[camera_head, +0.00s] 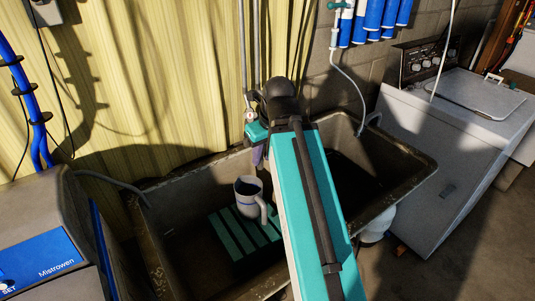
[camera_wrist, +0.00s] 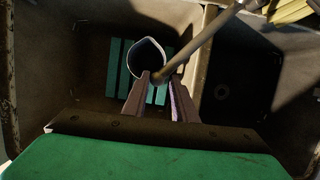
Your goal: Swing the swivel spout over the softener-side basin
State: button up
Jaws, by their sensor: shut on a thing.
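The swivel spout (camera_wrist: 205,37) is a dull brown-grey tube. In the wrist view it slants from the top edge down to its end between my fingers. My gripper (camera_wrist: 162,82) has purple fingers and is shut on the spout near its end. The spout end appears over the left, softener-side basin (camera_head: 185,185), close to the rim of a grey mug (camera_wrist: 148,57). In the head view my arm hides most of the spout, and my gripper (camera_head: 259,156) shows just above the mug. The softener (camera_head: 45,235), labelled Mistrowen, stands at the left.
The mug stands on a teal slatted rack (camera_head: 230,236) in the left basin. A divider (camera_wrist: 203,65) separates it from the right basin (camera_head: 350,180), which has a drain. A grey hose (camera_head: 112,181) hooks over the left rim. A white washer (camera_head: 450,150) stands at the right.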

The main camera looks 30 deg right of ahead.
jog(key=shift+o, duration=0.2)
jog(key=shift+w+a+r+p, duration=0.1)
jog(key=shift+w+a+p, duration=0.15)
jog(key=shift+w+a, duration=0.35)
jog(key=shift+w+a+p, duration=0.2)
jog(key=shift+w+a, duration=0.15)
jog(key=shift+a, duration=0.3)
jog(key=o, duration=0.9)
jog(key=shift+v, duration=6.85)
jog(key=shift+s, duration=0.2)
